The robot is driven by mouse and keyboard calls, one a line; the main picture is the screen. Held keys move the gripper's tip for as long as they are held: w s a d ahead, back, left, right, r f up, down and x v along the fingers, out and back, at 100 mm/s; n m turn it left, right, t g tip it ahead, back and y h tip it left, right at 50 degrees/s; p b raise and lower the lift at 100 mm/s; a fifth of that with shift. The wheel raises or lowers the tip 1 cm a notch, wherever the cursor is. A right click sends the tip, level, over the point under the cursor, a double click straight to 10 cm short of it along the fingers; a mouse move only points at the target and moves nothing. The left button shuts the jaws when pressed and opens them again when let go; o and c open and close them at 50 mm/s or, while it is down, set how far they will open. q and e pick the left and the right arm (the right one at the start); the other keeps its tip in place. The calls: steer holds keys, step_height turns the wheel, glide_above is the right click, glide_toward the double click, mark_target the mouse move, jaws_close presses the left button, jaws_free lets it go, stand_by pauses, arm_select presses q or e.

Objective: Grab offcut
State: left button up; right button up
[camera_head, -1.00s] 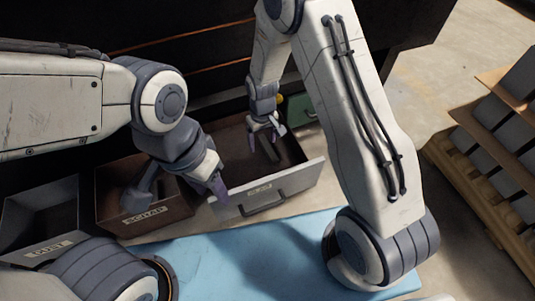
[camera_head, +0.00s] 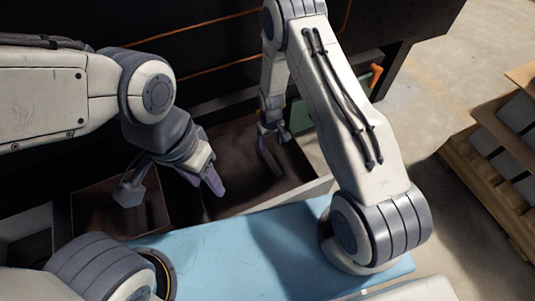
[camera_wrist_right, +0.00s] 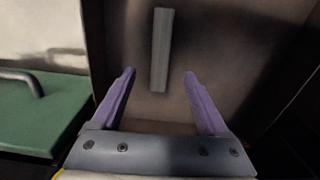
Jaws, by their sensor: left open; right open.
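The offcut, a thin grey bar (camera_wrist_right: 161,50), lies on the floor of an open drawer (camera_wrist_right: 240,75) in the right wrist view. My right gripper (camera_head: 271,130) is over the drawer's far part. Its purple fingers (camera_wrist_right: 160,78) are open and empty, with the bar ahead of and between them in the wrist view; I cannot tell the height gap. My left gripper (camera_head: 172,190) is open, with nothing visible between its fingers, over the brown bin and the drawer's left side.
A brown bin (camera_head: 88,205) and a dark bin (camera_head: 28,222) stand left of the drawer. A blue surface (camera_head: 230,255) lies in front. A green box (camera_wrist_right: 40,115) with a handle is beside the drawer. A loaded pallet (camera_head: 480,190) stands at the right.

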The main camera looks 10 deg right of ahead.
steer(key=b, duration=0.3)
glide_above(269, 158)
step_height(269, 158, down, 5)
steer(key=shift+f, duration=0.15)
step_height(269, 158, down, 5)
steer(key=b, duration=0.4)
jaws_close()
